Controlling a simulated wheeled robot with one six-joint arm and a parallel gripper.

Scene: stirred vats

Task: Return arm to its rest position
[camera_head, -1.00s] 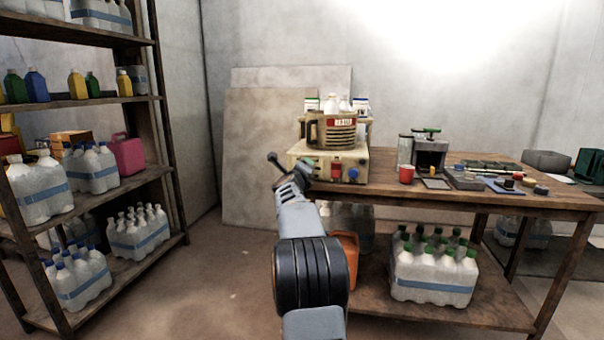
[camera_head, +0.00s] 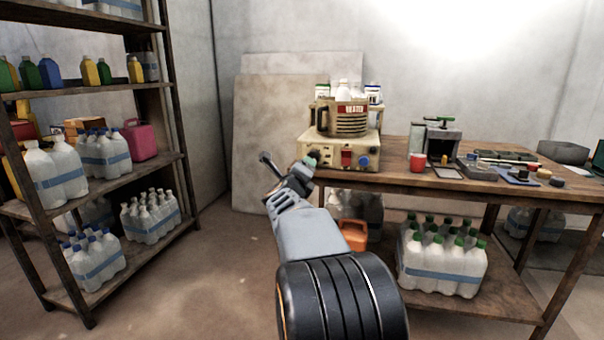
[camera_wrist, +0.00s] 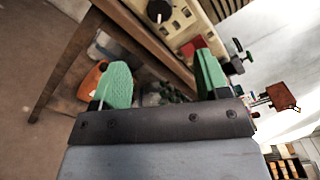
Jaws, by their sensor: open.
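My gripper (camera_head: 287,172) is in front of the left end of the workbench in the head view, with my grey arm and a black ribbed joint reaching up from below. In the wrist view my gripper (camera_wrist: 163,82) shows two green fingers spread apart with nothing between them. The wrist picture is tilted, with the bench edge running diagonally behind the fingers. A beige stirrer unit (camera_head: 338,152) with a red switch and blue knob stands on the bench's left end. A brown vessel labelled HEATER (camera_head: 340,119) sits on it.
The wooden workbench (camera_head: 400,183) holds a red cup (camera_head: 417,161) and several tools. An orange container (camera_head: 353,236) and green-capped bottles (camera_head: 440,258) sit on its lower shelf. A shelf rack (camera_head: 100,92) with bottles stands left. Open floor lies between rack and bench.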

